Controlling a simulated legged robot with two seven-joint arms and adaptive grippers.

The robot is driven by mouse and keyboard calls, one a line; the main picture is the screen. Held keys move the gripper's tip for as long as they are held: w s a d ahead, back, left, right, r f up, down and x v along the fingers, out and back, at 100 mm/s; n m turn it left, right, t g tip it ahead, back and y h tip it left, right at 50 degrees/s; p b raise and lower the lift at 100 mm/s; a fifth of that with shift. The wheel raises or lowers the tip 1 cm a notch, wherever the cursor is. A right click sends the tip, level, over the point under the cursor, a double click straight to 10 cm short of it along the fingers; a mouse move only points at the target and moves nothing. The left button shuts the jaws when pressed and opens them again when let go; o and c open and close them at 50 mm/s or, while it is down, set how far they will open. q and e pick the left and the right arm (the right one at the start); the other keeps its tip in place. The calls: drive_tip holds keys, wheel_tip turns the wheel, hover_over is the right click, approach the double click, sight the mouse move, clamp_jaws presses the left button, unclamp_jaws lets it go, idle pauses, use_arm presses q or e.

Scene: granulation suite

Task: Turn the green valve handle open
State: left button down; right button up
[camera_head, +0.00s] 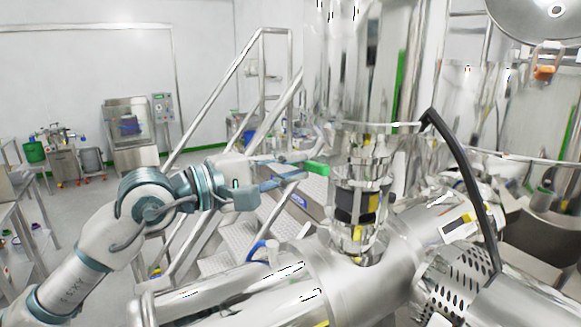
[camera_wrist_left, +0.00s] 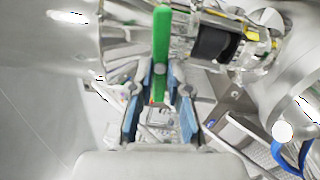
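The green valve handle (camera_head: 317,168) is a short bar at the left side of the vertical steel pipe fitting. In the left wrist view the green handle (camera_wrist_left: 161,40) runs down from the top, its near end between my two blue fingers. My left gripper (camera_head: 302,167) reaches in from the left at the handle's height. The valve body behind the handle is partly hidden. My right gripper is not in view.
A dark banded pipe fitting (camera_head: 355,205) stands just right of the handle, under a large steel vessel (camera_head: 360,70). Steel stairs with a handrail (camera_head: 225,90) stand behind my arm. A large horizontal steel body (camera_head: 250,290) lies below. Open floor is at left.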

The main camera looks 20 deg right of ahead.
use_arm(q)
drive_tip(key=shift+s+d+n, duration=0.1)
drive_tip(key=shift+n, duration=0.2)
drive_tip(key=shift+n+b, duration=0.45)
drive_tip(key=shift+n, duration=0.55)
drive_tip(key=n+b, duration=0.1)
drive_tip(key=n, duration=0.3)
drive_tip(key=shift+n, duration=0.3)
drive_tip(key=n+b, duration=0.1)
drive_tip(key=n, duration=0.5)
drive_tip(key=shift+r+b, duration=0.15)
drive_tip(key=shift+b, duration=0.15)
drive_tip(key=shift+n, duration=1.3)
drive_tip(key=shift+b, duration=0.3)
